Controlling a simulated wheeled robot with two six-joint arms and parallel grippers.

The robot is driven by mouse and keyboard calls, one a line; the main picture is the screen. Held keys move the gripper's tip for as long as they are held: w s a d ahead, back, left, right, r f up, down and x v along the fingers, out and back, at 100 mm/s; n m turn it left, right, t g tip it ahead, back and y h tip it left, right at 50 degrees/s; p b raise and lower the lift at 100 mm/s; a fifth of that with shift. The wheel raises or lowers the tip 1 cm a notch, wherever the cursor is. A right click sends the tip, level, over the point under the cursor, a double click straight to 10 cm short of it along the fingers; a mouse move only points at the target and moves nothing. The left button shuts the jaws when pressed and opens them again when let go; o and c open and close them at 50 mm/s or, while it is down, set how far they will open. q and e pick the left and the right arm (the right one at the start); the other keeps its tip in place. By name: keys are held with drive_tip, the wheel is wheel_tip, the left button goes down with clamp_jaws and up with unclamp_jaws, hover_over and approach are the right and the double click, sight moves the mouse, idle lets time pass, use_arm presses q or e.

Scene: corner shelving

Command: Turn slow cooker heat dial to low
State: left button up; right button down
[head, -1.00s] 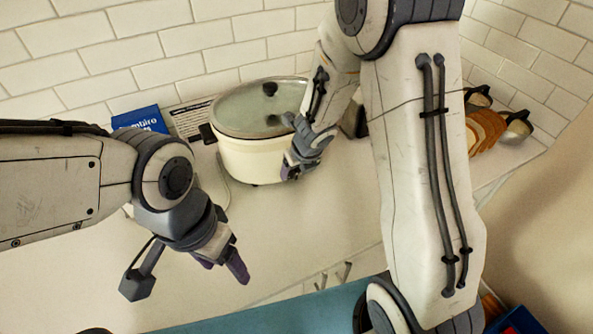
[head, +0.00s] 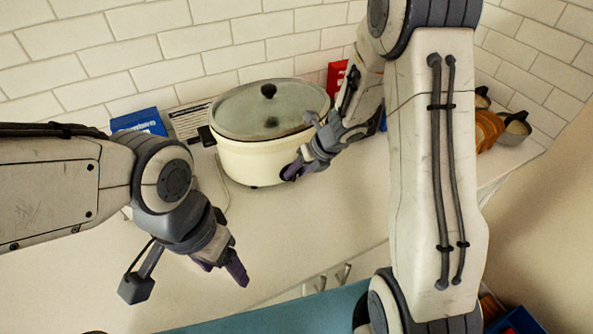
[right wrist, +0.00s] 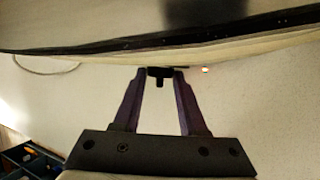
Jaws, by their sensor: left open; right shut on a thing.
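The cream slow cooker (head: 250,160) with a glass lid (head: 240,100) stands on the white counter against the tiled wall. My right gripper (head: 291,171) is at the front right of its body, fingertips against the lower side. In the right wrist view, the fingers (right wrist: 160,73) are shut on the small black heat dial (right wrist: 159,79) under the cooker's dark rim. The dial's markings and setting cannot be read. My left gripper (head: 226,268) is open and empty, low over the counter in front, well apart from the cooker.
A blue box (head: 139,122) and a printed card (head: 190,121) stand left of the cooker. A red item (head: 337,76) is partly hidden behind my right arm. Bread slices (head: 489,130) and a metal pot (head: 513,132) are at the right. The counter front is clear.

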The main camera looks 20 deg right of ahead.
drive_tip(key=y, duration=0.2)
drive_tip(key=shift+d+f+m+y, duration=0.2)
drive_tip(key=shift+d+m+y, duration=0.1)
drive_tip(key=shift+d+y, duration=0.1)
drive_tip(key=shift+d+f+y+b, duration=0.1)
drive_tip(key=shift+f+y+b, duration=0.1)
drive_tip(key=shift+y+b, duration=0.45)
drive_tip(key=y+b, duration=0.1)
drive_tip(key=m+y+b, duration=0.1)
drive_tip(key=y, duration=0.1)
drive_tip(key=shift+w+d+f+g, duration=0.1)
drive_tip(key=shift+d+f+g, duration=0.05)
drive_tip(key=shift+f+g, duration=0.15)
drive_tip(key=shift+m+y+b, duration=0.4)
drive_tip(key=shift+y+b, duration=0.5)
drive_tip(key=shift+y, duration=0.25)
drive_tip(key=shift+c, duration=2.3)
unclamp_jaws()
